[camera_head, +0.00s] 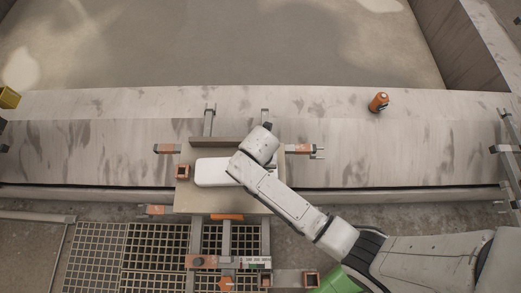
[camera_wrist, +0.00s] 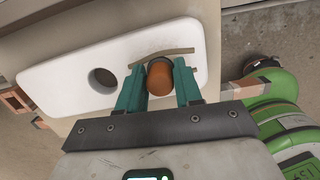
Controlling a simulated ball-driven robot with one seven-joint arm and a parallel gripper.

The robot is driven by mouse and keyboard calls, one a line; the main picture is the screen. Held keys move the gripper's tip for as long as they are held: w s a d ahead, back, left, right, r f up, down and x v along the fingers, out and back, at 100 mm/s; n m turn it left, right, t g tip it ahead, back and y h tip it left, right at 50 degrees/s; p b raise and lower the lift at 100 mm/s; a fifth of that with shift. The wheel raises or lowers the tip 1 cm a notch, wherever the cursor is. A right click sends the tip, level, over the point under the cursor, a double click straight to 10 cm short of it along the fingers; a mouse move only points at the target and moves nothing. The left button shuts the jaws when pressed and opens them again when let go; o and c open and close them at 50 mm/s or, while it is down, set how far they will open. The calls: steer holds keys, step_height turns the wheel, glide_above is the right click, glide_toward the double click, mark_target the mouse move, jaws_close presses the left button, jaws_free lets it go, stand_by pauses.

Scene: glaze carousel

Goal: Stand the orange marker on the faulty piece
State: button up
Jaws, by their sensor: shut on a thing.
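The orange marker (camera_wrist: 159,78), a small orange-brown cylinder, is between the teal fingers of my gripper (camera_wrist: 158,70), which is shut on it. It is over the right part of a white slab-like piece (camera_wrist: 75,65). I cannot tell whether the marker touches the piece. In the head view the white piece (camera_head: 211,173) lies on a carousel stand, its right end hidden by my wrist. My gripper and the marker are hidden there.
An orange-and-dark canister (camera_head: 379,102) stands on the concrete ledge at the right. A yellow box (camera_head: 9,97) is at the far left. Metal arms with orange ends (camera_head: 299,149) stick out around the stand. A metal grating (camera_head: 125,255) lies in front.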

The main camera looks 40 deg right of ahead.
steer(key=o, duration=1)
steer(key=shift+f, duration=0.1)
step_height(320, 180, up, 12)
steer(key=s+p, duration=0.1)
steer(key=shift+a+p, duration=0.3)
steer(key=shift+a, duration=0.15)
steer(key=shift+s, duration=0.1)
